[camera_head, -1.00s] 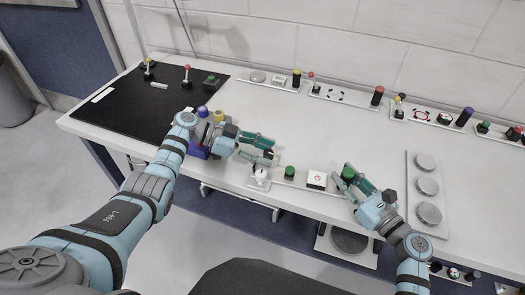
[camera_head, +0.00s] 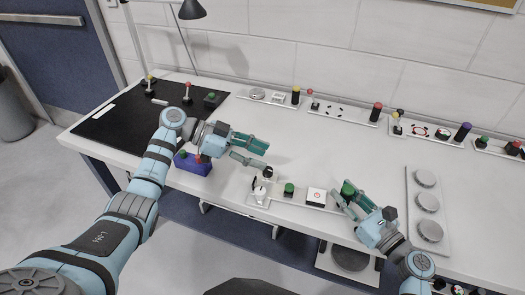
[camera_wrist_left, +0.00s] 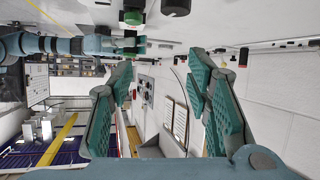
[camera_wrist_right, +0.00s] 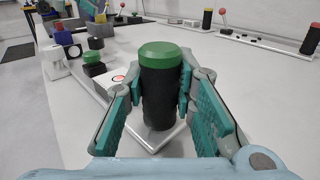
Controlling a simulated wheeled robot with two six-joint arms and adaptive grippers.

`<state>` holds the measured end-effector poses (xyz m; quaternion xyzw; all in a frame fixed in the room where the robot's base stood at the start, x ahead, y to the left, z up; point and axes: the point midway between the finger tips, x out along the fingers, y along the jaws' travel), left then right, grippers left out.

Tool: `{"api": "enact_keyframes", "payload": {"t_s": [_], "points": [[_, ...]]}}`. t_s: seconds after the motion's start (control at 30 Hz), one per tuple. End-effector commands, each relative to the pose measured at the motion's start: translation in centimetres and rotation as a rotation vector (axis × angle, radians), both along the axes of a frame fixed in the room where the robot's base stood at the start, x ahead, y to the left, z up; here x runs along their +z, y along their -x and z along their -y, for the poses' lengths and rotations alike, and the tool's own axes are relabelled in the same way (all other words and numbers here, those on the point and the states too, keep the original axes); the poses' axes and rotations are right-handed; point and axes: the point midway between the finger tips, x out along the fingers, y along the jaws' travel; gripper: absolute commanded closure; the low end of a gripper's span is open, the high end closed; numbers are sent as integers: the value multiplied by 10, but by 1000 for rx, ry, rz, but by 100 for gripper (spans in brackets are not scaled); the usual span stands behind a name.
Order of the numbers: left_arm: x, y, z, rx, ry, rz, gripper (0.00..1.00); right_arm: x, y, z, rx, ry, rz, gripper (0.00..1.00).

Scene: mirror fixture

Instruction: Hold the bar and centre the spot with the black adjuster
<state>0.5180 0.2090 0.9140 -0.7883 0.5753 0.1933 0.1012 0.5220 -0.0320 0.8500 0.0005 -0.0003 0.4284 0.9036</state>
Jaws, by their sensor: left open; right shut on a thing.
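The bar is a black upright cylinder (camera_wrist_right: 160,95) with a green top, filling the middle of the right wrist view. My right gripper (camera_head: 350,192) is shut around it at the right end of a pale base plate. A white block (camera_head: 316,196) with a red round mark, the spot, stands to its left. Whether the mark is centred is too small to tell. At the plate's left end a black knob, seemingly the adjuster (camera_head: 267,172), sits by a white piece (camera_head: 260,191). My left gripper (camera_head: 264,157) is open and empty, above and behind the knob, apart from it.
A green-topped black button (camera_head: 289,188) stands between the white piece and the block. Plates with knobs and levers line the wall. A plate with round grey discs (camera_head: 426,202) is at the right.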

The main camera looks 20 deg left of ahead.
Motion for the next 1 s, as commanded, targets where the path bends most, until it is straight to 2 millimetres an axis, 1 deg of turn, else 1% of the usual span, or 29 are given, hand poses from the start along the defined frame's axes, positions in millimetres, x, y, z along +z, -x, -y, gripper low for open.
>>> {"api": "enact_keyframes", "payload": {"t_s": [0.03,0.1,0.13,0.2,0.23,0.27,0.33,0.4,0.43,0.47,0.57,0.8,0.9,1.0], "points": [[-27,17,-16,15,-31,-52,55,-1,0,0,-1,0,-1,100],[-62,48,-45,55,-79,-100,55,-1,0,1,-2,0,-1,100],[-71,59,-57,80,-96,-105,55,-1,0,1,-2,0,-1,100],[-78,78,-76,140,-118,-90,55,-1,0,1,-2,0,-2,100],[-75,82,-80,167,-118,-72,55,-1,0,1,-2,1,-2,100],[-67,82,-82,196,-108,-43,55,-1,0,1,-2,1,-2,100],[-36,68,-76,251,-49,38,55,-1,0,1,-2,1,-2,100],[-22,55,-70,292,2,76,55,-1,0,0,-1,0,-1,100],[-21,51,-69,305,10,77,55,-1,0,0,-1,0,-1,100],[-22,47,-66,312,13,78,55,-1,0,0,-1,0,-1,100],[-30,36,-51,314,17,78,55,-1,0,0,-1,1,-1,100],[-54,2,-4,313,15,76,55,-1,0,0,-1,0,-1,100],[-61,-8,8,313,11,77,55,-1,0,0,-1,0,-1,100],[-65,-12,14,312,9,75,55,-1,0,0,-2,0,-1,100]]}}
